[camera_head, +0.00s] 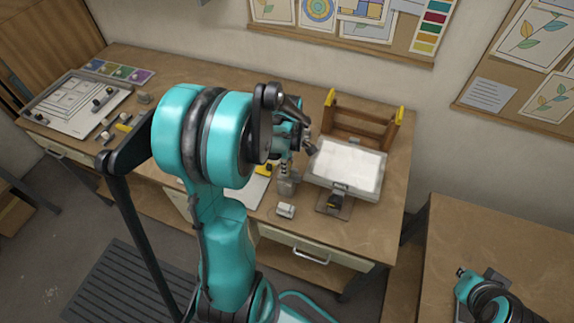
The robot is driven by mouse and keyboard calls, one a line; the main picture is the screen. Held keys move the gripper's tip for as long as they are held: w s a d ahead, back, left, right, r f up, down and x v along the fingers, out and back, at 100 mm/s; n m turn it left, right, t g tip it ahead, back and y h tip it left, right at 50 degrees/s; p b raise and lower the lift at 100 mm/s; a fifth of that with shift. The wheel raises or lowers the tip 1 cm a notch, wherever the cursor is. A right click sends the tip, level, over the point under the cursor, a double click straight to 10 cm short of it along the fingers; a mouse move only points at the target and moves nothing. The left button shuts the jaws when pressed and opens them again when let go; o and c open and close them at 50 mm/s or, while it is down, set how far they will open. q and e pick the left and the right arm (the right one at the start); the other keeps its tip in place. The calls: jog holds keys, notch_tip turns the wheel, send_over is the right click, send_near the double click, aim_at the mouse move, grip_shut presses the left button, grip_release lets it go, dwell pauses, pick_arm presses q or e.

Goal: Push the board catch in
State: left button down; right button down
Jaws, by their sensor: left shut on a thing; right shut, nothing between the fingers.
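The pale board (347,167) in a grey frame sits tilted on a stand (335,204) at the right part of the bench. A small fitting (341,186) shows at its front edge; I cannot tell if it is the catch or how far in it is. My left gripper (310,148) is at the board's upper left corner and appears shut on its edge; my arm partly hides the grip. My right gripper (461,272) is shut and empty over the side table at lower right, far from the board.
A wooden rack (362,125) with yellow-tipped posts stands behind the board. A glass bottle (287,181) and a small white block (286,210) stand left of it. A framed drawing tray (78,103) lies at far left. The bench's right front corner is clear.

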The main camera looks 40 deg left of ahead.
pick_arm(q)
jog(key=d, duration=0.1)
jog(key=w+d, duration=0.1)
jog(key=d, duration=0.1)
jog(key=shift+d, duration=0.25)
jog(key=c, duration=1.4)
grip_release()
jog(key=shift+w+d, duration=0.1)
jog(key=shift+c, duration=0.2)
jog(key=shift+r, duration=0.1)
notch_tip(320, 180, up, 12)
